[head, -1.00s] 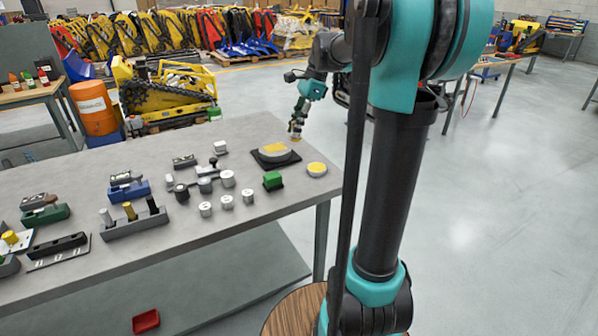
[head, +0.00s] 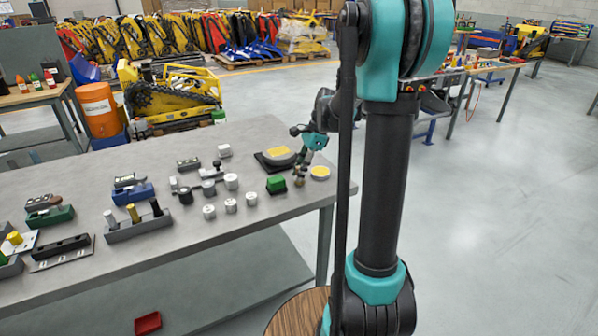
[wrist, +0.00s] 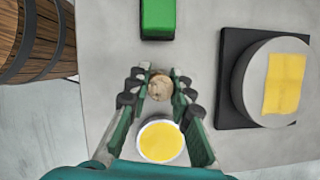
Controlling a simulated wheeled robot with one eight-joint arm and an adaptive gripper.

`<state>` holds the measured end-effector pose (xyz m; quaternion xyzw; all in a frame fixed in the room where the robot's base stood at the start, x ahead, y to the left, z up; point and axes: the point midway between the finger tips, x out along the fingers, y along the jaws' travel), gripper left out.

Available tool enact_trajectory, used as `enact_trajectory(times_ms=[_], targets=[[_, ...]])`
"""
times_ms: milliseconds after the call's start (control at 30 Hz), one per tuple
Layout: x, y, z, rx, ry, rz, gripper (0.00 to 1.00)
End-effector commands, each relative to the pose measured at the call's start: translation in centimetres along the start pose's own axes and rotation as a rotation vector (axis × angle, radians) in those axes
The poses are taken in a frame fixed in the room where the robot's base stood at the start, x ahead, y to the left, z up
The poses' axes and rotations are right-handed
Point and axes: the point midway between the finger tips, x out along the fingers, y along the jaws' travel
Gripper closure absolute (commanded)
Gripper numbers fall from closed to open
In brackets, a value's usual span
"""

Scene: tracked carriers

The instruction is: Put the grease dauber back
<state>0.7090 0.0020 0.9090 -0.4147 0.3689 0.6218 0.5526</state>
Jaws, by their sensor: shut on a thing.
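My gripper (wrist: 160,88) is shut on a tan, round-ended thing, taken as the grease dauber (wrist: 160,87), seen end-on between the fingers. In the head view my gripper (head: 301,172) hangs over the right end of the table, between the green block and a small round tin. The round tin with a yellow top (wrist: 160,141) shows just below the dauber in the wrist view, and also in the head view (head: 320,173). Whether the dauber touches anything below it cannot be told. A larger grey disc with a yellow patch (wrist: 285,80) sits on a black square base (wrist: 229,112).
A green block (wrist: 158,18) lies close to my gripper. Several pale cylinders (head: 231,206) stand to the left on the grey table (head: 270,225). A grey rack (head: 138,230) with upright pieces stands farther left. A wooden barrel (wrist: 35,40) shows beyond the table edge.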

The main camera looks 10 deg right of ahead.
Motion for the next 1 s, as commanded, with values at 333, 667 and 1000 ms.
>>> enact_trajectory(times_ms=[333, 667, 1000], targets=[[0.2, 0.0, -0.1, 0.000, 0.000, 0.000, 0.77], [0.2, 0.0, -0.1, 0.000, 0.000, 0.000, 0.58], [-2.2, 0.0, 0.0, 0.002, 0.000, -0.001, 0.58]])
